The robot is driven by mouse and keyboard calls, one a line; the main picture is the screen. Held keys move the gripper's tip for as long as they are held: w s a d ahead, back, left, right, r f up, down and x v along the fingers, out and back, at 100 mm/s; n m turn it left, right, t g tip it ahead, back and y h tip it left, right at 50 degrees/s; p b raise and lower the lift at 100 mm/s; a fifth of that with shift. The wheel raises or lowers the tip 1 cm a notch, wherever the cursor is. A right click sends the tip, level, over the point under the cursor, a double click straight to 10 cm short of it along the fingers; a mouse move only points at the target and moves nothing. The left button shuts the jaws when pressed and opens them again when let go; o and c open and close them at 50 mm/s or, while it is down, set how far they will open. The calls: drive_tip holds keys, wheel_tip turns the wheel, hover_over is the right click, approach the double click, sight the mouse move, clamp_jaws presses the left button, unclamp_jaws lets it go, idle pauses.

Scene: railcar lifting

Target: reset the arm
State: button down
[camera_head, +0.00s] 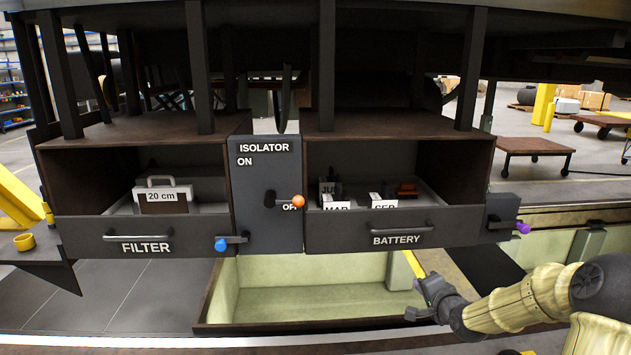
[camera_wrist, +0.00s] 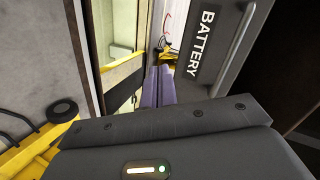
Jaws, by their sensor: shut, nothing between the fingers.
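My arm reaches in from the lower right of the head view. My gripper (camera_head: 420,298) is shut and empty, in free space below the right end of the drawer marked BATTERY (camera_head: 350,236). In the wrist view, the closed fingers (camera_wrist: 158,85) lie side by side at the middle. The drawer front (camera_wrist: 225,40) with its BATTERY label stands close by on the right there. The gripper appears apart from it.
The isolator panel (camera_head: 268,215) has an orange-tipped lever (camera_head: 298,201). The FILTER drawer (camera_head: 145,240) is at left, holding a 20 cm case (camera_head: 165,197). Latches with blue (camera_head: 221,245) and purple (camera_head: 523,228) knobs protrude. A pale green pit (camera_head: 300,290) lies below.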

drive_tip(key=s+a+n+g+p, duration=0.1)
drive_tip(key=s+a+n+g, duration=0.2)
drive_tip(key=s, duration=0.7)
drive_tip(key=s+a+n+g+h, duration=0.1)
drive_tip(key=s+a+n+g, duration=0.3)
drive_tip(key=s, duration=0.6)
drive_tip(key=s+a+n+g+p, duration=0.1)
drive_tip(key=s+a+n+g, duration=0.3)
drive_tip(key=s, duration=0.6)
drive_tip(key=shift+a+n+h+p, duration=0.35)
drive_tip(key=shift+a+n, duration=0.45)
drive_tip(key=shift+a, duration=0.4)
